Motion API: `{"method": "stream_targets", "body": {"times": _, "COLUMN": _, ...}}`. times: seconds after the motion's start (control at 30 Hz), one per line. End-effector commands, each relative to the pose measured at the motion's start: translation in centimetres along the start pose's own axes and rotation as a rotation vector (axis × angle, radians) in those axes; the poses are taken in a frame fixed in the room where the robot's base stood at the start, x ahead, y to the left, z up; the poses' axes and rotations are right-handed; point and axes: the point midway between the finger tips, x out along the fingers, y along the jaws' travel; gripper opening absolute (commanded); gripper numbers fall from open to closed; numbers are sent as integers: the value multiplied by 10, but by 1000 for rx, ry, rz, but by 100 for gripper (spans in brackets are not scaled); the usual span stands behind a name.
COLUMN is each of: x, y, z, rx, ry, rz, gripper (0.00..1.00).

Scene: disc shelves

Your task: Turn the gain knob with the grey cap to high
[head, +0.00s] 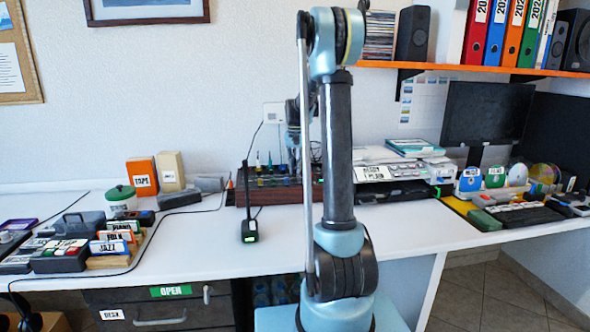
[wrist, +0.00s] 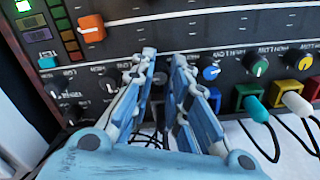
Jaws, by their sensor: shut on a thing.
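In the wrist view my gripper (wrist: 163,58) reaches up to the front panel of the audio unit, its two blue fingers close together. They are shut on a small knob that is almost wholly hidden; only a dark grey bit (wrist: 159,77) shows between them. I cannot read its pointer or its cap colour clearly. The panel has upside-down lettering beside the knobs. In the head view the unit (head: 250,199) stands at the back of the desk, and my arm hides my gripper there.
An orange-capped control (wrist: 91,28) sits upper left. Coloured plugs with cables, one teal (wrist: 257,107), stand out at right.

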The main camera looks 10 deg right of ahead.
Motion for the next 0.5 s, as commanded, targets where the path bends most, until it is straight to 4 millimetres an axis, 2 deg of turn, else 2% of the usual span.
{"method": "stream_targets", "body": {"times": 0.37, "x": 0, "y": 0, "z": 0, "rx": 4, "ry": 0, "rz": -1, "gripper": 0}}
{"method": "stream_targets", "body": {"times": 0.4, "x": 0, "y": 0, "z": 0, "rx": 4, "ry": 0, "rz": -1, "gripper": 22}}
{"method": "stream_targets", "body": {"times": 0.47, "x": 0, "y": 0, "z": 0, "rx": 4, "ry": 0, "rz": -1, "gripper": 36}}
{"method": "stream_targets", "body": {"times": 0.5, "x": 0, "y": 0, "z": 0, "rx": 4, "ry": 0, "rz": -1, "gripper": 37}}
